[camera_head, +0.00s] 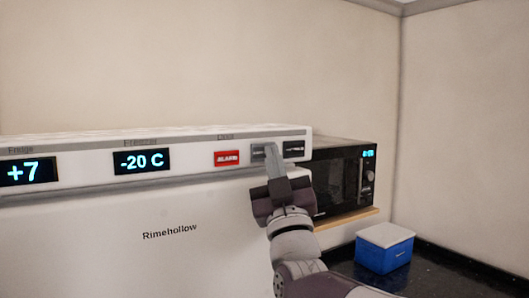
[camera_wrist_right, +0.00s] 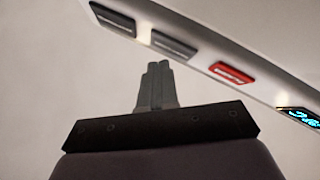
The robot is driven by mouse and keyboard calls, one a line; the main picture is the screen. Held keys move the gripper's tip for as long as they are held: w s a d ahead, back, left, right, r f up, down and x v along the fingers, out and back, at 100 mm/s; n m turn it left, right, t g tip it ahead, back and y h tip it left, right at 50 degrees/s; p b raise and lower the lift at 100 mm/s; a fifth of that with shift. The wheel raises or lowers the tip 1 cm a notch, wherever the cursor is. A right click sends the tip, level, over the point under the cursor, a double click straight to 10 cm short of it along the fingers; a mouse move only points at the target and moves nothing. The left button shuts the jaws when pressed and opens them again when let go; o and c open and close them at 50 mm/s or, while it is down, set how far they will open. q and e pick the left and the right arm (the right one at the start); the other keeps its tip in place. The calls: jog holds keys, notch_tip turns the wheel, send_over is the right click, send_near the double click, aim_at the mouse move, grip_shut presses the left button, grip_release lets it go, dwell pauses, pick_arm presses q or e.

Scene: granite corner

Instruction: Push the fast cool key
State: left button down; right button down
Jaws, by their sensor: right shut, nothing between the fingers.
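The fridge-freezer (camera_head: 169,256), white and marked Rimehollow, has a control strip along its top front. A red ALARM key (camera_head: 226,158) sits on the strip, with a grey key (camera_head: 258,153) and a dark key (camera_head: 294,149) to its right. The lettering on the grey and dark keys is too small to read. My right gripper (camera_head: 270,147) is shut and empty, its tips in front of the grey key and partly covering it. In the right wrist view the fingertips (camera_wrist_right: 158,65) point up towards the strip just below the grey key (camera_wrist_right: 173,44); contact cannot be told. My left gripper is not in view.
Displays on the strip read +7 (camera_head: 25,172) and -20 C (camera_head: 141,161). A black microwave (camera_head: 338,178) stands on a wooden shelf right of the fridge. A blue box with a white lid (camera_head: 385,249) sits on the dark counter (camera_head: 440,275) below.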

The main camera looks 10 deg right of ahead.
dwell(0.4)
jog(key=shift+w+a, duration=0.15)
jog(key=shift+w, duration=0.3)
jog(key=shift+w+b, duration=0.1)
jog(key=shift+b, duration=0.2)
jog(key=s+d+b, duration=0.2)
jog(key=s+b, duration=0.4)
jog(key=shift+s+d, duration=0.15)
jog(key=shift+s, duration=0.25)
dwell(0.4)
